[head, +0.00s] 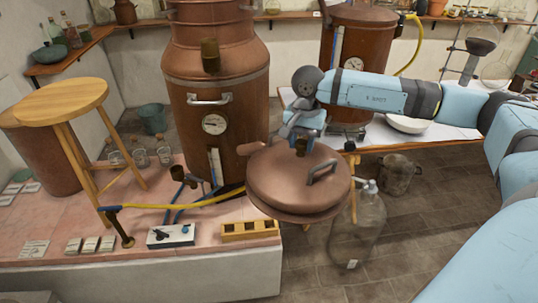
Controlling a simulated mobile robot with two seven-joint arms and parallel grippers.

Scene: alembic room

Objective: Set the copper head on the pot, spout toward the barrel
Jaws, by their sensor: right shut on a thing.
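My right gripper (301,141) is shut at the back rim of a round copper piece with a dark handle, which I take for the copper head (285,190). It shows in front of the right side of a tall copper vessel, which looks like the pot (190,125), with a gauge and a bar handle. The vessel's top is cut off by the picture. I cannot make out the head's spout clearly. A brown rounded vessel, possibly the barrel (45,165), stands at far left, partly behind a stool. My left gripper is not in view.
A wooden stool (60,100) stands on the pink tiled platform (75,215). A yellow hose (180,203), a control box (170,236) and a wooden rack (249,230) lie near its edge. A glass jug (356,235) stands on the floor. Another copper vessel (372,35) is behind.

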